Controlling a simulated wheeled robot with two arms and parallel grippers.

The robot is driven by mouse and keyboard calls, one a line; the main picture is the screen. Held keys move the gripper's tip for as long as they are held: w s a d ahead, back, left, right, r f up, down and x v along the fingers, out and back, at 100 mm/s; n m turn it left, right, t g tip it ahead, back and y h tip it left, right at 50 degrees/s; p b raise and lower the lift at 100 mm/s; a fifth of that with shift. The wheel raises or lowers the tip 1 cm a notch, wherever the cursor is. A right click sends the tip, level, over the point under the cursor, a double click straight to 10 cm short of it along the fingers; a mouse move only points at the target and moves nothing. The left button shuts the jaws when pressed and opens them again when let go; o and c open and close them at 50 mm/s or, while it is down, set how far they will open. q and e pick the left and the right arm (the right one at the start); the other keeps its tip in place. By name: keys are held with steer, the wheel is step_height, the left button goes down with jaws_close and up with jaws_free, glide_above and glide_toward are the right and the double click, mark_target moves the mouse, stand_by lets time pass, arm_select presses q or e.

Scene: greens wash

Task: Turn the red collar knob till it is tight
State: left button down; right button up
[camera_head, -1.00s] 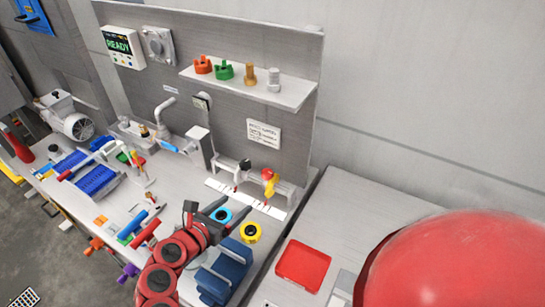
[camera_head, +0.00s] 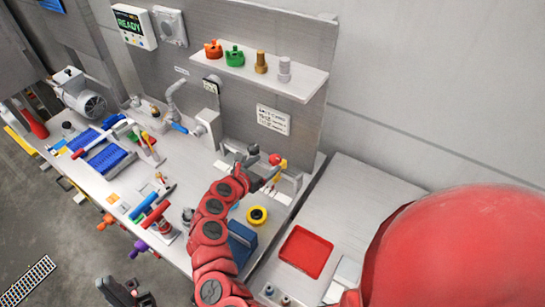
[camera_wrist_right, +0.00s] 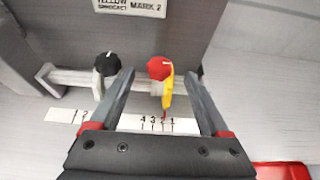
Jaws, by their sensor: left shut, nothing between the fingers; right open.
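The red collar knob (camera_head: 275,159) is on the rail fixture at the back of the bench, beside a yellow part (camera_head: 283,164). My right gripper (camera_head: 262,170) is open and empty in front of the fixture. Its fingers (camera_wrist_right: 160,73) show on either side of the red knob, apart from it in the picture. My left gripper (camera_head: 125,292) is shut and empty at the lower left, away from the fixture.
A black knob (camera_wrist_right: 107,63) stands left of the red one, close to my left finger in the wrist view. A red tray (camera_head: 306,249) lies right. A shelf (camera_head: 273,76) hangs above.

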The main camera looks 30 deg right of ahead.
mark_target(275, 158)
steer(key=shift+x, duration=2.55)
jaws_close()
